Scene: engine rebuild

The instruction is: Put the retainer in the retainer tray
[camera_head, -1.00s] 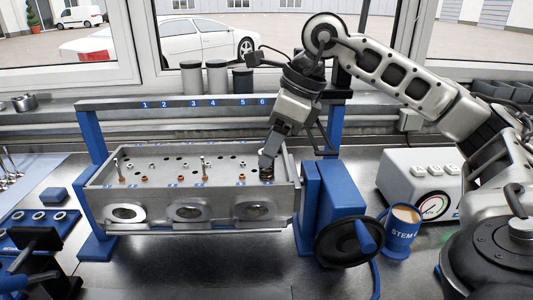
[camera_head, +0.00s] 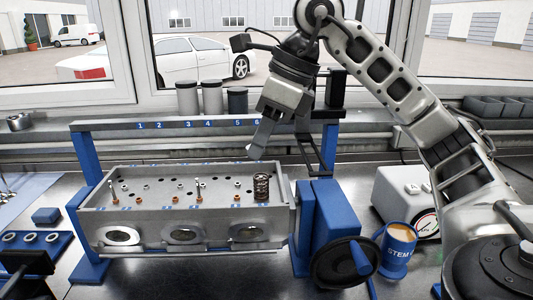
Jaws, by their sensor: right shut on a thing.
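My right gripper (camera_head: 255,154) is above the right end of the grey cylinder head, fingers pointing down. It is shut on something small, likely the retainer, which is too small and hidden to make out. A dark coil spring (camera_head: 261,186) stands upright on the cylinder head (camera_head: 150,241) below the fingertips, apart from them. Grey compartmented trays (camera_head: 492,107) stand at the back right; I cannot tell whether one is the retainer tray. My left gripper is not in view.
A blue stand with a numbered rail (camera_head: 172,124) runs behind the cylinder head. A blue fixture with a black handwheel (camera_head: 343,262), a blue mug (camera_head: 397,250) and a white gauge box (camera_head: 402,188) are to the right. A blue rack with rings (camera_head: 32,240) is at the left.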

